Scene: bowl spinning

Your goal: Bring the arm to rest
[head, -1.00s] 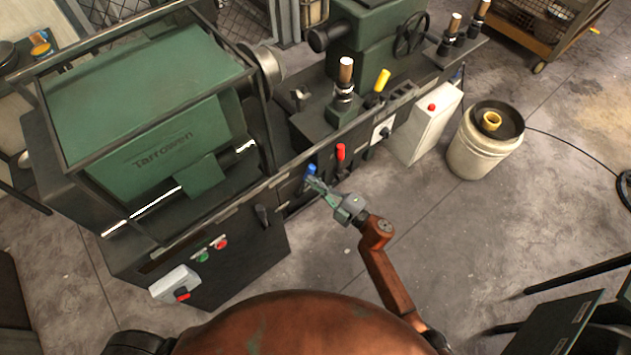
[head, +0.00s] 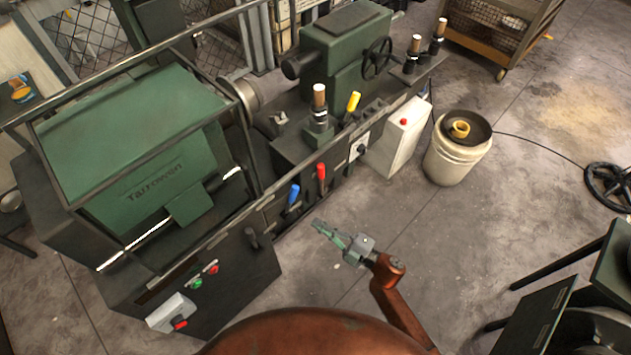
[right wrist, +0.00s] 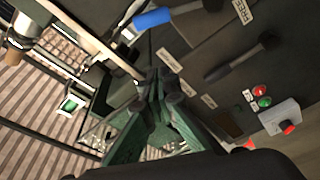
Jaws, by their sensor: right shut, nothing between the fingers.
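My right gripper (head: 318,224) is shut and empty in the head view, held over the floor in front of the green lathe (head: 150,140). It is apart from the blue-handled lever (head: 293,195) and the red-handled lever (head: 321,172) on the lathe's front. In the right wrist view my right gripper (right wrist: 160,78) shows its green fingers together. The blue lever handle (right wrist: 152,19) is beyond them there, and a black-handled lever (right wrist: 242,57) is to the right. My left gripper is not in view.
A cream bucket (head: 457,160) with a yellow cup stands right of the lathe. A white box with a red button (head: 400,135) is beside it. A wire-sided cart (head: 500,35) is at the back right. Dark furniture (head: 560,310) is at the lower right. The floor between is clear.

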